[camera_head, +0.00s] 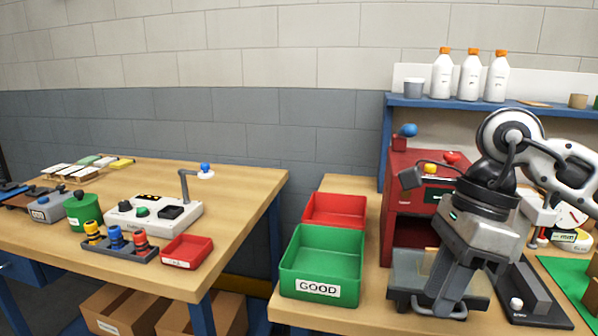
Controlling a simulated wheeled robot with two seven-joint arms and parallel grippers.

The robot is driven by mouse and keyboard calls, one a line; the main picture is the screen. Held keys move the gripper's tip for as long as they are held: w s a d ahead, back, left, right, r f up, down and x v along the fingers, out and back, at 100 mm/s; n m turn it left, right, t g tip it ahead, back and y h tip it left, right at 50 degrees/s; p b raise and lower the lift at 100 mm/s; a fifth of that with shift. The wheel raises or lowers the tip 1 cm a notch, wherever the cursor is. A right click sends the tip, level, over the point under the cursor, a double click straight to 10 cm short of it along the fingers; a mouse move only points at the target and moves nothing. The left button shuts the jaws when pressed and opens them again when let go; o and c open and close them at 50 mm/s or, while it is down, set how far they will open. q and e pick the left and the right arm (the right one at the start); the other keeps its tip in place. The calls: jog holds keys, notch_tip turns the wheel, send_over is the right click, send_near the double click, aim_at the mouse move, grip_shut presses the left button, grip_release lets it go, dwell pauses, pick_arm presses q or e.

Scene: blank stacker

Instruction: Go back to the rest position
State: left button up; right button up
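My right gripper (446,292) points down in front of the red machine (398,195), over a grey metal plate (402,268) on the right bench. Its fingers overlap in this view, so I cannot tell whether they are apart or closed. No held object can be made out. My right arm comes in from the right edge and hides part of the machine and the bench behind it. My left gripper and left arm are not in view.
A green GOOD bin (320,263) and a red bin (336,209) stand left of the gripper. A blue shelf (420,102) with white bottles (469,76) rises behind. The left bench (225,215) holds a control box (153,215) and a small red tray (187,251). A gap separates the benches.

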jog(key=s+a+m+g+y, duration=0.2)
jog(key=s+a+y, duration=0.2)
jog(key=a+y, duration=0.4)
jog(key=s+a+m+g+y, duration=0.2)
jog(key=s+a+g+y, duration=0.3)
jog(key=a, duration=0.6)
jog(key=w+d+f+m+t+y, duration=0.15)
jog(key=w+m+t, duration=0.35)
jog(key=m+t, duration=0.75)
jog(key=w+d+f+m+t+y, duration=0.1)
jog(key=w+d+f+m+t, duration=0.2)
jog(key=m+t, duration=0.95)
jog(key=w+d+f+m+h, duration=0.1)
jog(key=d+f+m+h, duration=0.4)
jog(key=f+m+h, duration=0.65)
jog(key=s+d+f+m+g+h, duration=0.2)
jog(key=s+f+m+g, duration=0.1)
jog(key=f, duration=0.4)
jog(key=s+d+f+m+g+h, duration=0.1)
jog(key=s+d+f+m+g, duration=0.2)
jog(key=s+f+m, duration=0.3)
notch_tip(320, 180, down, 2)
jog(key=shift+s+d+f+h, duration=0.15)
jog(key=shift+s+d+h, duration=0.25)
jog(key=shift+s, duration=0.6)
jog(key=shift+a+m, duration=0.1)
jog(key=shift+m, duration=0.15)
